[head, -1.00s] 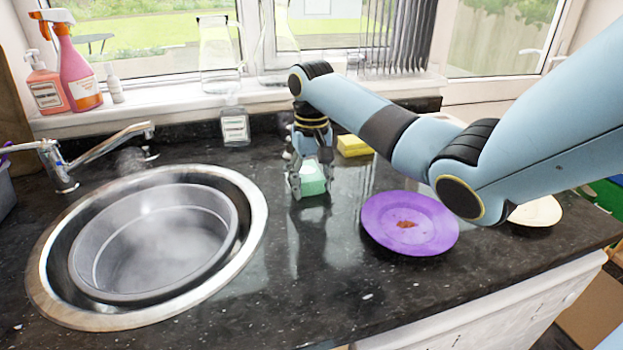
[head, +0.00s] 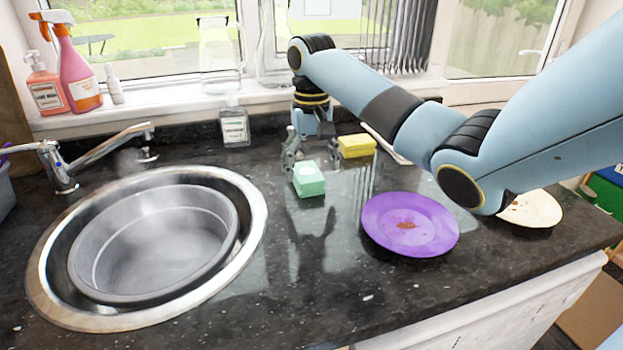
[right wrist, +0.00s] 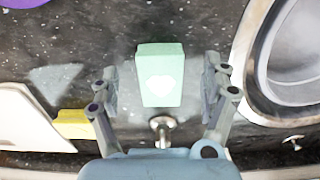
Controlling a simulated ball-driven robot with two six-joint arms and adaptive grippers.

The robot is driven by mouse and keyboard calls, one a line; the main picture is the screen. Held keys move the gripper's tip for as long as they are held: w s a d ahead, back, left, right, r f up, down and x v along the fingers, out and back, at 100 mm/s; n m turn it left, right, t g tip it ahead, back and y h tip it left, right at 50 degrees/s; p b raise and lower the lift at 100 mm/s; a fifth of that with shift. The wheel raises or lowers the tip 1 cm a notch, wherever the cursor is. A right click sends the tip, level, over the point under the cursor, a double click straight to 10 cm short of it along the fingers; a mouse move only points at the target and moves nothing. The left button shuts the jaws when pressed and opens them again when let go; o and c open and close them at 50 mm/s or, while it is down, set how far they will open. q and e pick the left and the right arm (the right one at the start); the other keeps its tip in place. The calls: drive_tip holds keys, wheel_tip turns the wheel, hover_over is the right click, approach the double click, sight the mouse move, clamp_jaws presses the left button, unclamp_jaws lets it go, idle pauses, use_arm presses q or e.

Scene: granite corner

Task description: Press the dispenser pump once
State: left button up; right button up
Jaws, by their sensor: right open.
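My right gripper (head: 298,156) is open, just behind a pale green block (head: 309,180) with a white patch on top. In the right wrist view the two fingers (right wrist: 162,82) stand apart, with the green block (right wrist: 161,78) between and beyond their tips. A small metallic round head on a stem (right wrist: 162,124) also shows between the fingers, nearer the palm; it may be the pump. In the head view I cannot make it out behind the gripper. A clear labelled bottle (head: 235,128) stands by the sill, its top unclear. My left gripper is not in view.
A yellow sponge (head: 356,146) lies behind and right of the block. A purple plate (head: 378,226) with a food stain and a whitish plate (head: 545,208) lie right. The sink (head: 250,226) and tap (head: 110,146) are left.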

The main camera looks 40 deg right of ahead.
drive_tip(key=shift+r, duration=1.45)
